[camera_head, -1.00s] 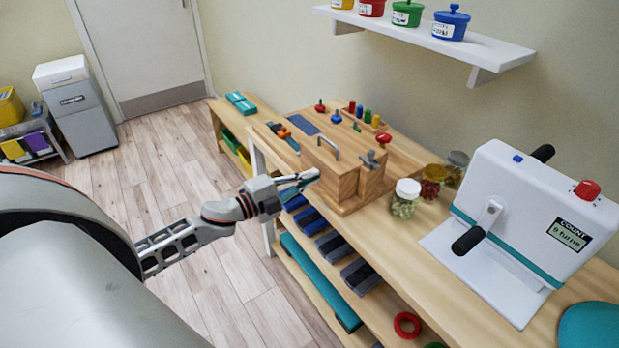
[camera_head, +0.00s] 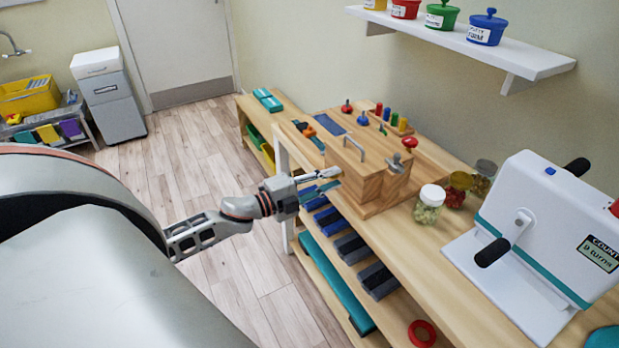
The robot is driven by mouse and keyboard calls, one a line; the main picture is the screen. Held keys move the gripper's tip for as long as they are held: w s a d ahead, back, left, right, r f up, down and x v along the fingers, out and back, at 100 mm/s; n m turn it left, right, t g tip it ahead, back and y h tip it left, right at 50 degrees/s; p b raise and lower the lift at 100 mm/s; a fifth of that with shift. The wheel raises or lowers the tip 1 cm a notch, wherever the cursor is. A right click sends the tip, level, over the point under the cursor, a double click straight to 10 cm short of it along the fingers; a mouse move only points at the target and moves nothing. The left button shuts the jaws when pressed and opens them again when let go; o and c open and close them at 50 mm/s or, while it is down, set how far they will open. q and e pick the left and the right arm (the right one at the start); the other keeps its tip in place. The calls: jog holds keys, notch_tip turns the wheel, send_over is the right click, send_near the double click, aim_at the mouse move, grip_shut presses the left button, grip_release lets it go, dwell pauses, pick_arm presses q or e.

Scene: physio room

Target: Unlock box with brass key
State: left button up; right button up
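The wooden box (camera_head: 371,188) with a metal handle on top stands on the bench near its front edge. A small grey metal turn-piece (camera_head: 397,160) sits at its right end. I cannot make out a brass key or a keyhole. My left gripper (camera_head: 331,180) is just left of the box's near left side, its fingers pointing right toward it. The fingers are apart, with nothing visible between them. Whether a fingertip touches the box cannot be told. My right gripper is not in view.
A pegboard (camera_head: 350,122) with coloured knobs lies behind the box. Jars (camera_head: 429,204) and a white crank machine (camera_head: 540,225) stand to the right. A wall shelf (camera_head: 470,48) hangs above. Open floor lies left.

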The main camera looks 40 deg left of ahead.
pick_arm(q)
jog(key=v, duration=1.1)
jog(key=shift+d, duration=0.1)
jog(key=s+d+f+n+g+y, duration=0.1)
jog(key=s+d+f+n+y, duration=0.15)
jog(key=d+f+n, duration=0.4)
jog(key=s+d+f+n+g+y, duration=0.15)
jog(key=s+f+n, duration=0.25)
jog(key=f, duration=0.5)
jog(key=s+d+f+n+g, duration=0.3)
jog(key=s+d+f+n, duration=0.2)
jog(key=s+d+f, duration=0.3)
jog(key=d+f, duration=0.1)
jog(key=d, duration=0.3)
jog(key=shift+d+f+n+g, duration=0.25)
jog(key=shift+d+n+g, duration=0.1)
jog(key=shift+d, duration=0.05)
